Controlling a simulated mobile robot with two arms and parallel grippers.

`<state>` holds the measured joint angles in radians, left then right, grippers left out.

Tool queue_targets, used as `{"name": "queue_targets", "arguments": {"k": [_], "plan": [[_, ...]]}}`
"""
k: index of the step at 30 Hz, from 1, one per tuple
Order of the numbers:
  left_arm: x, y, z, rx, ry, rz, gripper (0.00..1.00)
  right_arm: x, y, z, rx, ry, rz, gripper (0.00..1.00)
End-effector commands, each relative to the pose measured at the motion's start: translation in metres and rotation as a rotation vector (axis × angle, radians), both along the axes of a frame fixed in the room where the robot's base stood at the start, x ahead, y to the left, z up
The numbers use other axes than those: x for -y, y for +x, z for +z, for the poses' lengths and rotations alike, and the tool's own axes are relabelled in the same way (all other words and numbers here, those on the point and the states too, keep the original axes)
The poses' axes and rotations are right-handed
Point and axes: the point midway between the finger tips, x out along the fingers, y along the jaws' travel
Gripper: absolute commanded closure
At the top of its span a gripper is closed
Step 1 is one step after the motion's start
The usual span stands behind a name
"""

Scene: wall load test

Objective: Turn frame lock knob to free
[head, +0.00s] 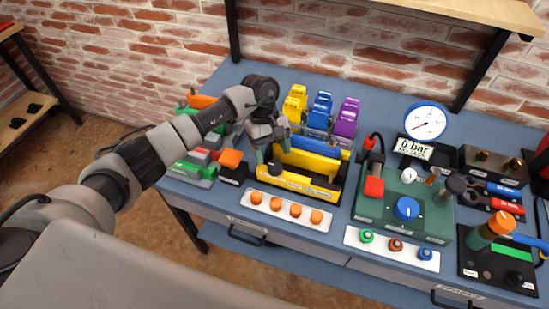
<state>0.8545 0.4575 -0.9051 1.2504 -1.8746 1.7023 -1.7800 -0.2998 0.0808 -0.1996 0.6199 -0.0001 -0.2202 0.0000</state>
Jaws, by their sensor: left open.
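A black and yellow frame (315,181) stands on the blue bench, holding upright yellow and blue plates. A small dark round knob (275,168) sits at its left front end; it looks like the frame lock knob, but its label and setting are too small to read. My left gripper (271,152) is open, pointing down just above and behind this knob at the frame's left end. Whether it touches the knob or frame cannot be told. My right gripper is not in view.
A white strip with orange knobs (285,219) lies in front of the frame. A green box with a blue dial (406,208) and a gauge (425,121) stand to the right. Yellow, blue and purple blocks (321,110) stand behind. Small green and grey devices (193,170) lie left.

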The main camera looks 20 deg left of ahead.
Motion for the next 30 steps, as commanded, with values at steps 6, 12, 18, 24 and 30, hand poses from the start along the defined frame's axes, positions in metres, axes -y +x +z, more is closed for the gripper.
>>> {"name": "queue_targets", "arguments": {"k": [6, 12, 18, 24, 30], "plan": [[0.009, -0.009, -0.026, -0.002, -0.002, 0.0, 0.31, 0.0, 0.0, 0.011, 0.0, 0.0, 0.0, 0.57], [0.01, -0.011, -0.036, 0.001, -0.001, 0.001, 0.31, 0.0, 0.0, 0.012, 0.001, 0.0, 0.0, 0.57], [0.011, -0.011, -0.036, 0.001, -0.001, 0.001, 0.31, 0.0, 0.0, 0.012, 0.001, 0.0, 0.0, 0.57], [0.011, -0.011, -0.035, 0.001, -0.001, 0.001, 0.6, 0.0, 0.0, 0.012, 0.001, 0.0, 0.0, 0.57], [0.01, -0.011, -0.035, 0.002, -0.002, 0.001, 0.8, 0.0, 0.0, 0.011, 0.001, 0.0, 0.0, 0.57]]}}
